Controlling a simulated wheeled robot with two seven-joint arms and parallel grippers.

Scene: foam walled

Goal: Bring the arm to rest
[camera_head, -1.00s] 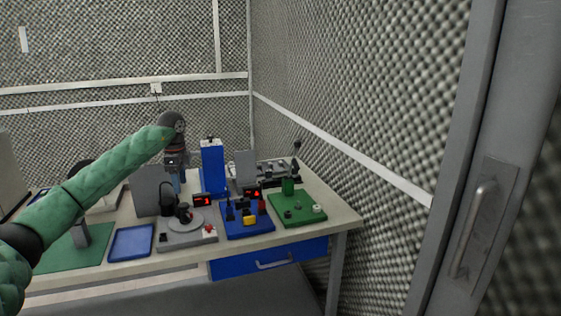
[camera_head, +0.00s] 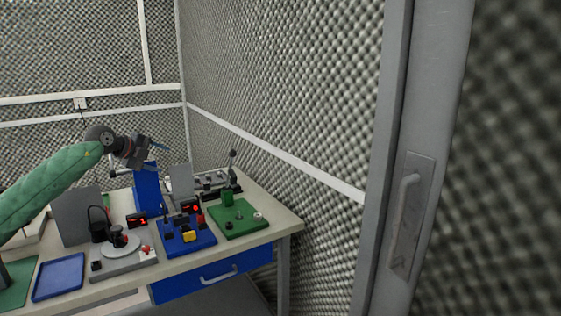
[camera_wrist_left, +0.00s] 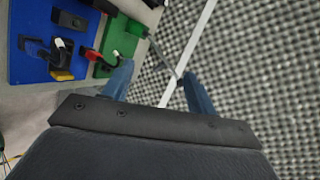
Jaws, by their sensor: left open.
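My left arm (camera_head: 50,185) is sleeved in green and comes in from the left in the head view. Its gripper (camera_head: 158,146) is raised above the back of the workbench, near the blue upright block (camera_head: 146,188). In the left wrist view the two blue fingers of the left gripper (camera_wrist_left: 158,85) are spread apart with nothing between them. Past them show the bench edge and the foam wall. My right gripper is not in view.
The workbench (camera_head: 285,226) carries a blue tray (camera_head: 58,277), a grey fixture (camera_head: 125,262), a blue board (camera_head: 187,240) and a green board (camera_head: 237,219). A blue drawer (camera_head: 213,275) is under it. Foam wall (camera_head: 290,90) and a grey door handle (camera_head: 405,215) stand at right.

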